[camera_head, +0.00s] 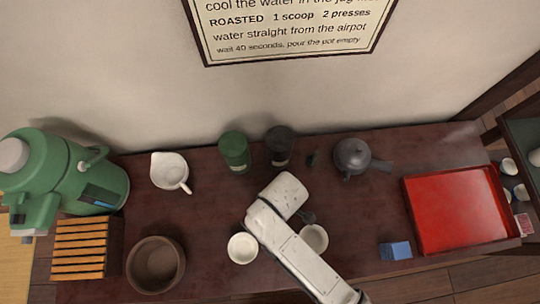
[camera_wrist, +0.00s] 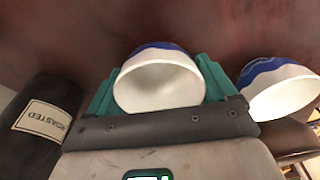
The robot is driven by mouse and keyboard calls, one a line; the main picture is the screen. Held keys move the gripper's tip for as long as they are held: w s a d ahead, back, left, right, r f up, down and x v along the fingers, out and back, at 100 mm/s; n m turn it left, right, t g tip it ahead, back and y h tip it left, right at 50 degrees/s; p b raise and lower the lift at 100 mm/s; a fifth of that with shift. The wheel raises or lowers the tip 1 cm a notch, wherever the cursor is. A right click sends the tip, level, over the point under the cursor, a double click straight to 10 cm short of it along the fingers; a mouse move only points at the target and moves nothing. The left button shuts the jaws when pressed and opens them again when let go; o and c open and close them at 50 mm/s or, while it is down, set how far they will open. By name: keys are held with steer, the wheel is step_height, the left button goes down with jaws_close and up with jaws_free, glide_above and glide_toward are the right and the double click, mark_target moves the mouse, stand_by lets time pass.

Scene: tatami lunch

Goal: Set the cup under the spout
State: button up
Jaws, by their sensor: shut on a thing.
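My gripper (camera_head: 307,217) is shut on a white cup (camera_head: 313,238); the arm hides part of that cup in the head view. In the wrist view the held cup (camera_wrist: 160,82), white inside with a blue band outside, sits between my green fingers (camera_wrist: 160,92). I cannot tell whether it is lifted off the table. A second white cup (camera_head: 242,248) stands to its left; it also shows at the right of the wrist view (camera_wrist: 278,88). The green airpot (camera_head: 68,172) stands at the far left; a small part that may be its spout (camera_head: 18,214) points down-left.
A slatted wooden stand (camera_head: 80,248) and brown bowl (camera_head: 155,264) are front left. A white pitcher (camera_head: 169,171), green canister (camera_head: 234,152), dark canister (camera_head: 279,146) and grey teapot (camera_head: 352,157) line the back. A red tray (camera_head: 458,209) and blue box (camera_head: 395,251) are right.

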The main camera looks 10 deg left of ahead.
steer(key=shift+f, duration=0.1)
steer(key=o, duration=0.9)
step_height(320, 180, up, 12)
steer(key=d, duration=0.1)
steer(key=shift+d, duration=0.4)
